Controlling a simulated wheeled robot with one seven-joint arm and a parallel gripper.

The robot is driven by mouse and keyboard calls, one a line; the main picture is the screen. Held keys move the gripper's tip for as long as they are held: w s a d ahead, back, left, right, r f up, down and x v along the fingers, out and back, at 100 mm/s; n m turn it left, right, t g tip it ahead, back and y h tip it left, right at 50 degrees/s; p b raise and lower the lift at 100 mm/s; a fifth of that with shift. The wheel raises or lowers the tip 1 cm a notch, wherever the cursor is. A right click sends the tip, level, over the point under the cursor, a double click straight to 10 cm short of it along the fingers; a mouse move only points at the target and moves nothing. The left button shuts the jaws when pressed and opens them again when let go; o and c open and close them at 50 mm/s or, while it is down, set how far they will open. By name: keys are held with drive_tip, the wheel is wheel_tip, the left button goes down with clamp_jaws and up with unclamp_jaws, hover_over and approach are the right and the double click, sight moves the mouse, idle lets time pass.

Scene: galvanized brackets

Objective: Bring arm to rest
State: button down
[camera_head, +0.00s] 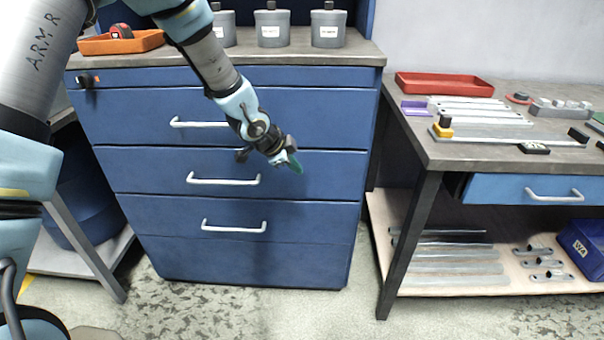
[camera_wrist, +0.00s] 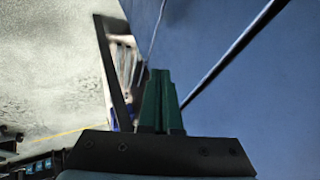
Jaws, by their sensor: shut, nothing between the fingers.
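My gripper (camera_head: 295,163) hangs in front of the blue drawer cabinet (camera_head: 240,105), at the height of its middle drawers and to the right of their handles. In the head view its green fingers point down and to the right. In the wrist view the green fingers (camera_wrist: 160,98) are together, with nothing between them. The blue cabinet front fills the right of the wrist view. My arm comes in from the upper left of the head view. The drawers look closed.
A workbench (camera_head: 470,155) stands at the right, with a red tray (camera_head: 445,84) and metal strips on top. Its lower shelf holds more strips and a blue bin (camera_head: 585,247). Grey canisters (camera_head: 272,28) and an orange tray (camera_head: 100,44) sit on the cabinet. The floor in front is clear.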

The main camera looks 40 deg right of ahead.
drive_tip(key=w+a+r+n+t+y+p, duration=0.1)
drive_tip(key=w+a+r+n, duration=0.2)
drive_tip(key=a, duration=0.5)
drive_tip(key=w+a+r+n+t+y, duration=0.1)
drive_tip(key=w+a+r+n+y, duration=0.2)
drive_tip(key=a, duration=0.5)
drive_tip(key=w+a+r+n+t+p, duration=0.1)
drive_tip(key=w+a+r+n, duration=0.25)
drive_tip(key=a, duration=0.55)
drive_tip(key=s+a+r+n+y, duration=0.1)
drive_tip(key=s+a+r+n, duration=0.1)
drive_tip(key=a+n, duration=0.3)
drive_tip(key=s+a+r+n+g+y+p, duration=0.1)
drive_tip(key=s+a+n, duration=0.3)
drive_tip(key=a, duration=0.7)
drive_tip(key=s+a+r+n+g+y+p, duration=0.1)
drive_tip(key=s+a+r+n, duration=0.2)
drive_tip(key=a+n, duration=0.3)
drive_tip(key=a, duration=0.2)
drive_tip(key=shift+a, duration=0.35)
